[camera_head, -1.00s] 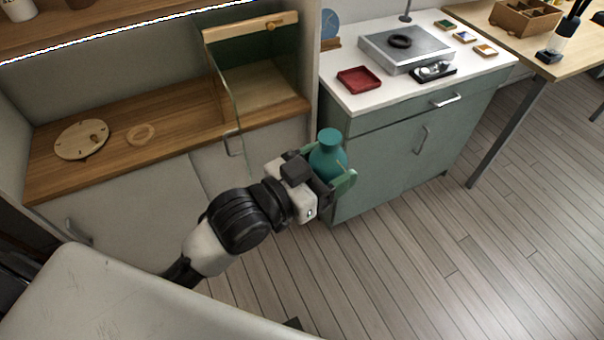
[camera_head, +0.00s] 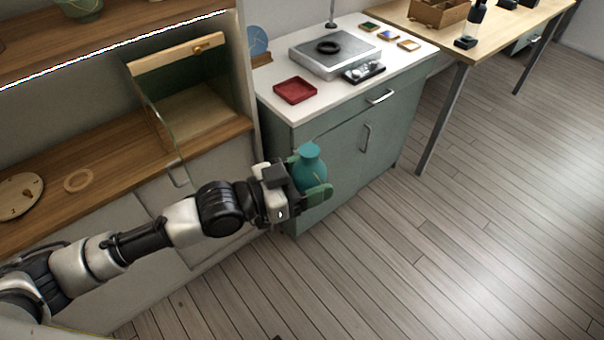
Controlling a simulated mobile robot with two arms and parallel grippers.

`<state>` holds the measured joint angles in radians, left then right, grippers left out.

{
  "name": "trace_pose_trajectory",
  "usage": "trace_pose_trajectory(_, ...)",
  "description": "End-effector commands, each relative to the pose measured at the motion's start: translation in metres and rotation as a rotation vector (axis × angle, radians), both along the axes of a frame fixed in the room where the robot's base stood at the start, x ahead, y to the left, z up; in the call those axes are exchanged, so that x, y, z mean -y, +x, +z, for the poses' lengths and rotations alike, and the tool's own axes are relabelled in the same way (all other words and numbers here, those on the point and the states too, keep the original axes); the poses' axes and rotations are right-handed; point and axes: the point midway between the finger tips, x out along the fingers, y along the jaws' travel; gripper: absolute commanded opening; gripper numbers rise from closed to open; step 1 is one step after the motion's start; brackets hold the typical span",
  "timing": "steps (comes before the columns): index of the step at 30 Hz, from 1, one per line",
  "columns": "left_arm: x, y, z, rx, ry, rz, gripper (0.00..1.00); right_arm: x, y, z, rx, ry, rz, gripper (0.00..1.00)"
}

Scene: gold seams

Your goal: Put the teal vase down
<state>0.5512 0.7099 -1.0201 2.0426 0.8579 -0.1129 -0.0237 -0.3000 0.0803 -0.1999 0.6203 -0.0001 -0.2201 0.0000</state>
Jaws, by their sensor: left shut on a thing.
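The vase's lower part is partly hidden by a finger. My right gripper is not in view.
A wooden counter (camera_head: 100,165) holds a glass-fronted case (camera_head: 185,95). The floor at right is clear.

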Motion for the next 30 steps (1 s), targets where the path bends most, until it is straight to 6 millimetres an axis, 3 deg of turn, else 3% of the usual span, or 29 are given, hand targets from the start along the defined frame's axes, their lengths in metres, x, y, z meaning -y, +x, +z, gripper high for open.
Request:
trace_pose_trajectory(17, 0.001, 0.004, -0.003, 0.010, 0.005, -0.085, 0.37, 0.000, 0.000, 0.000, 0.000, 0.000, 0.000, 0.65)
trace_pose_trajectory(30, -0.016, 0.003, -0.004, 0.005, 0.007, -0.225, 0.37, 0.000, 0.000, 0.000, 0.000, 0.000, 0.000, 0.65)
